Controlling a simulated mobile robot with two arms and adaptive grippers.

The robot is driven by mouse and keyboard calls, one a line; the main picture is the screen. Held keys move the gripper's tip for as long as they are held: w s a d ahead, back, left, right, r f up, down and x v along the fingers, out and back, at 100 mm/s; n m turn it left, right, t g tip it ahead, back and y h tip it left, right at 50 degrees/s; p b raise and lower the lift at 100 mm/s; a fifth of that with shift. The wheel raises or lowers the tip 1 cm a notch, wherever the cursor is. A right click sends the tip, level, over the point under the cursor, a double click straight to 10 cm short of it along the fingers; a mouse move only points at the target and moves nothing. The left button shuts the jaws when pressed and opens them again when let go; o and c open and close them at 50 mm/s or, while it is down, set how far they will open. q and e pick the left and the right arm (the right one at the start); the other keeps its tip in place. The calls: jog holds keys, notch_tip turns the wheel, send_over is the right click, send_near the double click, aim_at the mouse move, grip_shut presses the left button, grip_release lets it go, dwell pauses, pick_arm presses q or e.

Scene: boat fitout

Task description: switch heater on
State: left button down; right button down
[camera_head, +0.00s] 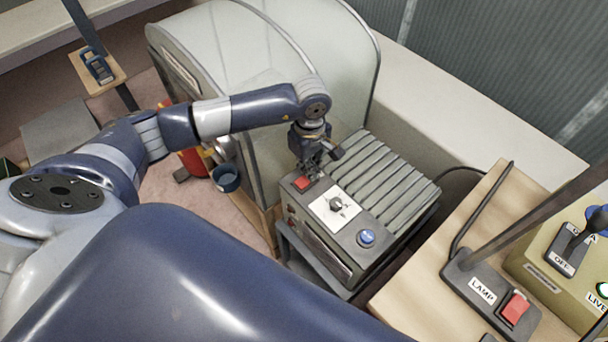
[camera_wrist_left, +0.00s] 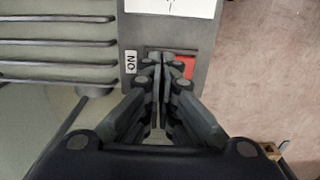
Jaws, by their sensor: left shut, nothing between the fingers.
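The heater (camera_head: 380,180) is a grey box with a slatted top on a low stand. Its front panel carries a red rocker switch (camera_head: 302,183), a dial on a white plate (camera_head: 336,206) and a blue button (camera_head: 366,237). My left gripper (camera_head: 308,172) is shut and empty, pointing down at the red switch. In the left wrist view the fingertips (camera_wrist_left: 160,62) are over the red switch (camera_wrist_left: 186,67), hiding part of it, beside an "ON" label (camera_wrist_left: 130,62). I cannot tell whether they touch it. My right gripper is not in view.
A wooden bench (camera_head: 420,290) at the right holds a lamp base with a red switch (camera_head: 515,308) and a box with a lever (camera_head: 590,235). A pale rounded cover (camera_head: 270,50) stands behind my left arm.

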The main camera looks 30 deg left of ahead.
pick_arm(q)
jog(key=shift+f+b, duration=0.3)
jog(key=shift+f, duration=0.05)
jog(key=shift+r, duration=0.15)
jog(key=shift+r+p, duration=1.85)
jog(key=shift+r, duration=1.55)
